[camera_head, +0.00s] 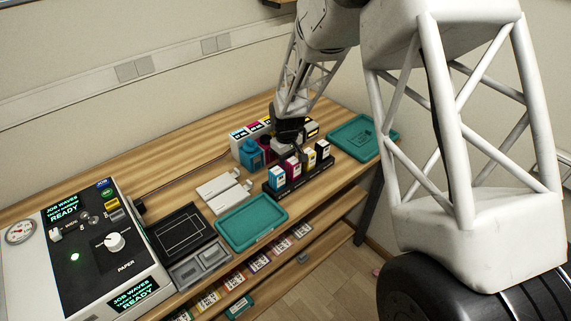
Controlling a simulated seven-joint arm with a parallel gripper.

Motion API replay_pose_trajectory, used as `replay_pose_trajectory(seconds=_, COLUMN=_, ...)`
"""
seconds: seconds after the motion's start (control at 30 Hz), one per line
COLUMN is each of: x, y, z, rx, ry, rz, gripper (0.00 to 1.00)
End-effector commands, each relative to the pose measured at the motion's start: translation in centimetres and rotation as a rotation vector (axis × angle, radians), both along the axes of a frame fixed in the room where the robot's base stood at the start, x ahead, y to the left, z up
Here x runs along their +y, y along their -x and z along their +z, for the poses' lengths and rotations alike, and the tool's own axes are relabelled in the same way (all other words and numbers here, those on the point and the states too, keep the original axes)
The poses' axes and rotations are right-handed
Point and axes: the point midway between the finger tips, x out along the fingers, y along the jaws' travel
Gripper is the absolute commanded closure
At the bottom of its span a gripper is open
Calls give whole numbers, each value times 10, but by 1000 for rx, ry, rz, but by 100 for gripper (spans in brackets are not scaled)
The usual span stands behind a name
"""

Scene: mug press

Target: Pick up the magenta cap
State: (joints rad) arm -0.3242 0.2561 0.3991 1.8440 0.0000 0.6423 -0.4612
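My gripper (292,147) is a dark shape pointing down at the end of the arm, above the back part of the wooden bench. It is among the ink bottles and boxes, behind the row of cartridges. The fingers are too small and dark to tell whether they are open or shut. A dark magenta shape (265,143), likely the magenta bottle with its cap, shows just left of my gripper. It is partly hidden, and I cannot make out the cap clearly or tell whether the gripper touches it. A cyan bottle with a cyan cap (251,152) stands to its left.
A black rack holds cyan (276,178), magenta (292,168), yellow (308,160) and black (322,151) cartridges in front of my gripper. Coloured boxes (239,137) stand behind. Teal trays lie at front (277,215) and right (340,151). A control panel (90,240) is at left.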

Motion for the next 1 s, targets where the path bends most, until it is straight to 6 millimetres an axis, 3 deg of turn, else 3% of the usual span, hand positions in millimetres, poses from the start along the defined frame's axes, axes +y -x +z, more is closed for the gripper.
replay_pose_trajectory(seconds=0.57, x=0, y=0, z=10, rx=-2, ry=-1, rz=0, gripper=100)
replay_pose_trajectory(seconds=1.0, x=0, y=0, z=70, rx=-2, ry=-1, rz=0, gripper=100)
